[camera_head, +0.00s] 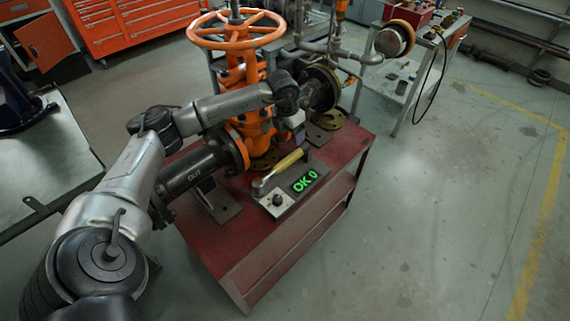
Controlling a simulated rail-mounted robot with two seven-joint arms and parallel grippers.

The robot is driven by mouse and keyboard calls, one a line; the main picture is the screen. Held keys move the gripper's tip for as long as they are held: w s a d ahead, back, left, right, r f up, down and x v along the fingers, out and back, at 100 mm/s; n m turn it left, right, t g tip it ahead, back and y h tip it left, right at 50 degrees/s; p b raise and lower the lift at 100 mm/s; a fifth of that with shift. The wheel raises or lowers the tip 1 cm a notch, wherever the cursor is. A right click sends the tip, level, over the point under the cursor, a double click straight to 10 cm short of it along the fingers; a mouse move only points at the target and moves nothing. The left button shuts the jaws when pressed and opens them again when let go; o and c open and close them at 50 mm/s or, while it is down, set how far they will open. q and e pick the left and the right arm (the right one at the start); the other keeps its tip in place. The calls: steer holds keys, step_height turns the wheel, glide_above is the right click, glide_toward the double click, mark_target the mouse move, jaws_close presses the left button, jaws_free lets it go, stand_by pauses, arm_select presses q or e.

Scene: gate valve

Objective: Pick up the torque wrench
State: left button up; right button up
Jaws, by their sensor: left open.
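The torque wrench (289,161) has a yellow handle and a grey metal head. It lies slanted along the back edge of a grey box (300,190) with a green "OK 0" display, on the red table (240,240). My left arm reaches in from the left, over the black pipe marked "OUT". My left gripper (298,132) points down just behind the upper end of the yellow handle. It is open, and a gap to the handle seems to show. Its fingers are small and partly lost against the valve parts. My right gripper is not in view.
The orange gate valve (250,75) with its handwheel (237,29) stands close behind my left forearm. The black "OUT" pipe (195,170) is left of the wrench. The table's front right part is bare, with open floor to the right.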

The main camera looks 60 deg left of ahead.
mark_target(284, 161)
arm_select(q)
steer(key=shift+n+g, duration=0.3)
steer(key=shift+g, duration=0.6)
steer(key=f, duration=0.3)
steer(key=s+f+b, duration=0.1)
steer(key=f, duration=0.2)
steer(key=s+f+b, duration=0.1)
steer(key=f, duration=0.1)
steer(key=shift+s+a+f, duration=0.2)
steer(key=shift+s+f, duration=0.05)
steer(key=shift+f, duration=0.15)
steer(key=shift+w+f+b, duration=0.15)
steer(key=shift+f+b, duration=1.3)
steer(key=shift+f, duration=1.2)
steer(key=shift+c, duration=0.2)
jaws_close()
